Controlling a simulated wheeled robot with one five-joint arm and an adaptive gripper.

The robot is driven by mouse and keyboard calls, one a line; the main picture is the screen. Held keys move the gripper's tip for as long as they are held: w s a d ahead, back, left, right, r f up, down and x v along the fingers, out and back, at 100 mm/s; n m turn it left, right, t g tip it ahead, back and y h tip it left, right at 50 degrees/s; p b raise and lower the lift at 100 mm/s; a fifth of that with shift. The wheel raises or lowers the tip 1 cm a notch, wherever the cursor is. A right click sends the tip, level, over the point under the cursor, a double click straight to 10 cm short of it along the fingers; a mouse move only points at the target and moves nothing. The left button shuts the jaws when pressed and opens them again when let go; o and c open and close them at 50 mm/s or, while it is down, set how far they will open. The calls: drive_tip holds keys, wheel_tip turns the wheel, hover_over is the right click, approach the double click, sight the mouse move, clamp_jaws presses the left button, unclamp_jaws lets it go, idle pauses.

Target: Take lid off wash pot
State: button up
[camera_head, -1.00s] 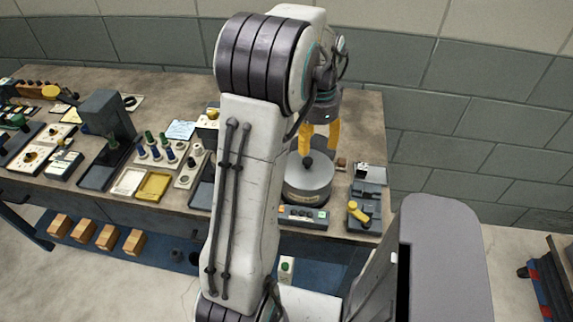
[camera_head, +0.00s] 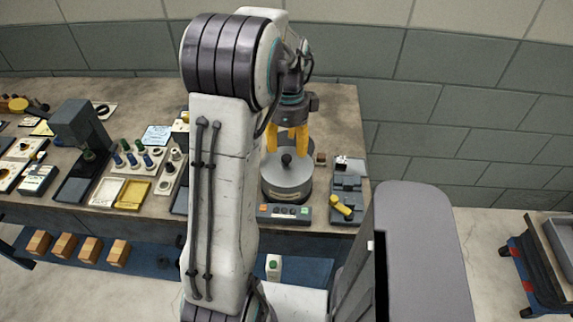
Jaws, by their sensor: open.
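The wash pot (camera_head: 287,192) is a grey round pot near the front right of the workbench. Its grey lid (camera_head: 300,172) is on it, with a dark round knob (camera_head: 287,160) at the centre. My gripper (camera_head: 287,147) has yellow fingers pointing down, open, just above and behind the knob in the picture. I cannot tell whether a finger touches the knob. My arm hides the bench to the left of the pot.
A control box with buttons (camera_head: 283,214) sits in front of the pot. A grey fixture with a yellow handle (camera_head: 341,206) is to its right. A small brown block (camera_head: 320,158) lies behind. Trays and bottles (camera_head: 136,156) fill the left. The bench's back right is clear.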

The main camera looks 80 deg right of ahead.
sight(287, 157)
drive_tip(key=shift+w+f+p, duration=0.2)
drive_tip(key=shift+f+p, duration=0.35)
drive_tip(key=shift+f, duration=2.15)
drive_tip(key=shift+c, duration=0.3)
clamp_jaws()
